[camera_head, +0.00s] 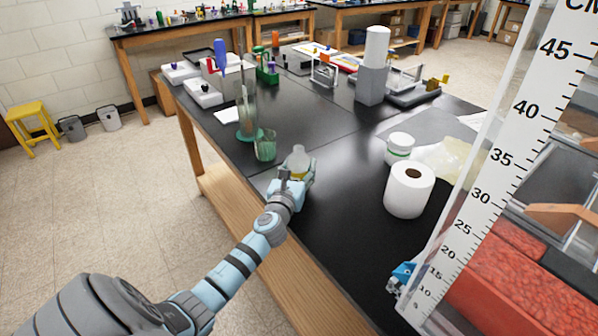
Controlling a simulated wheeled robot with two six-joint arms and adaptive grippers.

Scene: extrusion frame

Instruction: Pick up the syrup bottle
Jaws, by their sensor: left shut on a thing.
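The likely syrup bottle (298,158) is a small pale, translucent bottle with a yellowish lower part. It stands upright near the left edge of the black bench. My left gripper (296,174) reaches in from the lower left and is shut on it. The gripper hides the bottle's lower part, so I cannot tell whether its base touches the bench.
A green-tinted beaker (265,146) stands close beyond the bottle, with a tall glass cylinder (247,112) behind it. A paper roll (409,189) and a white jar (399,148) stand to the right. A large ruler-marked clear panel (500,155) blocks the right side.

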